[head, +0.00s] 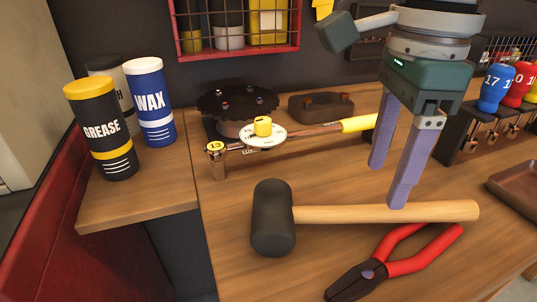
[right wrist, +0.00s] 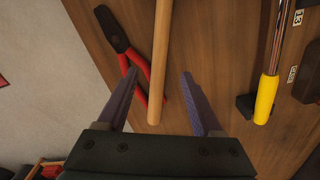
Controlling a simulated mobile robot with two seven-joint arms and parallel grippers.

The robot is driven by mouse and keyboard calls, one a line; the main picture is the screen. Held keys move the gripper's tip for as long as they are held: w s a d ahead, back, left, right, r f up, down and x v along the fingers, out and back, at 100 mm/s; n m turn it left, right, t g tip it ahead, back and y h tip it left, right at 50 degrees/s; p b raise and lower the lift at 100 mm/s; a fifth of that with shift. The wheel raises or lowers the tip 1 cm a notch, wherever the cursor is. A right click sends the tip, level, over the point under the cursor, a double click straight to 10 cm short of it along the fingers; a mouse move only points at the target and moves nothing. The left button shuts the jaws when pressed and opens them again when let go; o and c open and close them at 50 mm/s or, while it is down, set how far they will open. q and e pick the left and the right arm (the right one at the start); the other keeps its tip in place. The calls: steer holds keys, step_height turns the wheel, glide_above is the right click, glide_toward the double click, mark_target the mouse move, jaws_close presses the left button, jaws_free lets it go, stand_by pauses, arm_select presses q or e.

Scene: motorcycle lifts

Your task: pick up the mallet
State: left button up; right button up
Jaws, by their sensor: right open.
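The mallet (head: 385,212) lies on the wooden workbench, with a black head at the left and a light wooden handle running right. In the right wrist view its handle (right wrist: 159,60) runs down between my finger lines. My right gripper (head: 388,185) is open above the bench, its purple fingers pointing down; in the head view one fingertip overlaps the handle's far edge. In the right wrist view the gripper (right wrist: 155,95) has the handle between its fingers, seemingly beyond the tips; contact cannot be told. The mallet's head is out of the wrist view. My left gripper is not in view.
Red-handled pliers (head: 395,258) lie just in front of the mallet handle. A torque wrench with a yellow grip (head: 358,123) lies behind it. A grease can (head: 101,130) and a wax can (head: 150,103) stand at the left. A brown tray (head: 515,187) is at the right.

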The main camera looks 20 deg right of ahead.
mark_target(373, 207)
steer(key=f, duration=0.5)
steer(key=shift+a+f+p, duration=0.1)
steer(key=shift+a+p, duration=0.1)
steer(key=shift+p, duration=0.15)
jaws_close()
stand_by(1.0)
